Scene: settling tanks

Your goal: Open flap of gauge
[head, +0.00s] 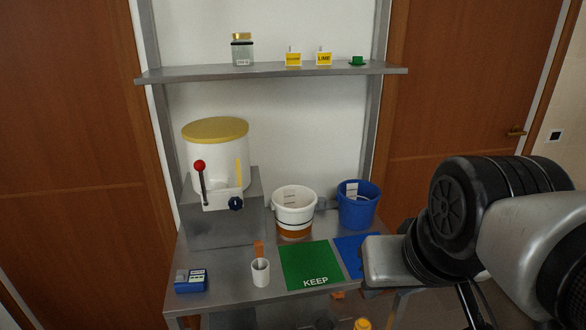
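A small blue box-shaped device (190,281), which looks like the gauge, lies at the front left corner of the steel table. It has a grey part on its left and a pale panel on its right. It is too small to tell where its flap is or how it stands. My gripper (383,262) shows as a grey block at the end of my arm, over the table's right side by the blue mat. It is well to the right of the device and apart from it. Its fingers cannot be made out.
A white tank (216,158) with a red-knobbed lever stands on a grey block behind the device. A white cup (260,272), green KEEP mat (308,263), white bucket (294,207) and blue bucket (358,207) share the table. A shelf (270,71) hangs above.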

